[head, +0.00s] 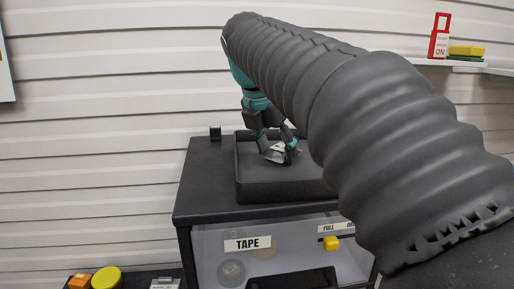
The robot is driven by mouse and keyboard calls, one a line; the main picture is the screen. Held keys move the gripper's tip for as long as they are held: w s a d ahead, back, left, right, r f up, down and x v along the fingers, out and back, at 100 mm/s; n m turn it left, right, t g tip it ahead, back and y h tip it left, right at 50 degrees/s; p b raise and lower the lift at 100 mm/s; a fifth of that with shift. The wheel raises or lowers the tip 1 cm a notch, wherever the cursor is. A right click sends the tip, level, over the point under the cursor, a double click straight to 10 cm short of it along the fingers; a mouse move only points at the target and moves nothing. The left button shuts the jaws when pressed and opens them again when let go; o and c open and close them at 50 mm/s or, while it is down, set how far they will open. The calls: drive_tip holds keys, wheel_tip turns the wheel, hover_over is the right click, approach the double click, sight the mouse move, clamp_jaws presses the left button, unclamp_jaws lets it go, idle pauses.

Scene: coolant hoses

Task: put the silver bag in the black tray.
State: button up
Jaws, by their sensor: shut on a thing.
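The black tray (262,190) sits on top of the dark cabinet, partly hidden at its right by my arm. My gripper (278,148) points down over the inside of the tray. It is shut on the silver bag (274,155), a small crumpled shape between and below the fingers. The bag is within the tray's outline in the head view. I cannot tell whether it touches the tray floor. Part of the bag is hidden by the fingers.
A shelf at upper right holds a red lockout tag (439,38) and a yellow block (466,50). Yellow and orange items lie low at left.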

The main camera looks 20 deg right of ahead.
drive_tip(key=o, duration=1.1)
drive_tip(key=v, duration=1.2)
